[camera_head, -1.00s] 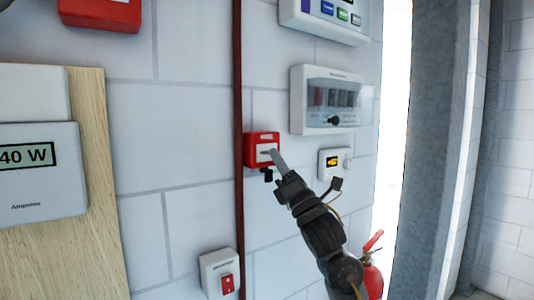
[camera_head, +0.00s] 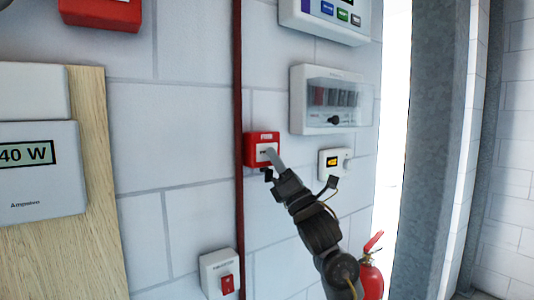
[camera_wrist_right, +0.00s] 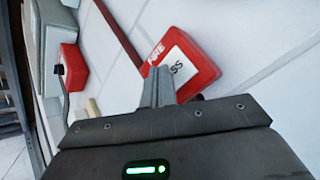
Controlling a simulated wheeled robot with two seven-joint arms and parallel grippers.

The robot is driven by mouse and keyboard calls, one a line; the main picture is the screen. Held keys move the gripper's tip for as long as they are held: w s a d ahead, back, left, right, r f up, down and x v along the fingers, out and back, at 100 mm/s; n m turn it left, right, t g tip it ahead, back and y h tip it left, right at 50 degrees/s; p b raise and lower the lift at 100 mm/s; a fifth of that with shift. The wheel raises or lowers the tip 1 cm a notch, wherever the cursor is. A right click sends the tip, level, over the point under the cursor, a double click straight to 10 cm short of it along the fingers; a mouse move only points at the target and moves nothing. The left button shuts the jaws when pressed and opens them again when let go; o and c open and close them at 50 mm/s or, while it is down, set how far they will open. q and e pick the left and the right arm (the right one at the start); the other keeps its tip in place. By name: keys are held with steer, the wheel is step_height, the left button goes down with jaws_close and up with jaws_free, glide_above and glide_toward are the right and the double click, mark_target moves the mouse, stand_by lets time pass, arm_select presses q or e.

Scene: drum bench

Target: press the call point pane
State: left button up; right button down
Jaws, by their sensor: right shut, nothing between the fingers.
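The call point is a red box (camera_head: 251,150) with a white pane (camera_head: 265,152), fixed to the white block wall near the middle of the head view. My left gripper is not in view.
A dark red pipe (camera_head: 239,200) runs down the wall left of the call point. A breaker box (camera_head: 310,115) and a small thermostat (camera_head: 328,165) are to its right. A switch box (camera_head: 213,270) is below, and a fire extinguisher (camera_head: 371,280) stands lower right.

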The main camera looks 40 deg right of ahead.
steer(key=shift+w, duration=0.2)
steer(key=shift+s, duration=0.75)
steer(key=s, duration=0.6)
stand_by(0.4)
steer(key=shift+f+h, duration=0.1)
steer(key=shift+h, duration=0.2)
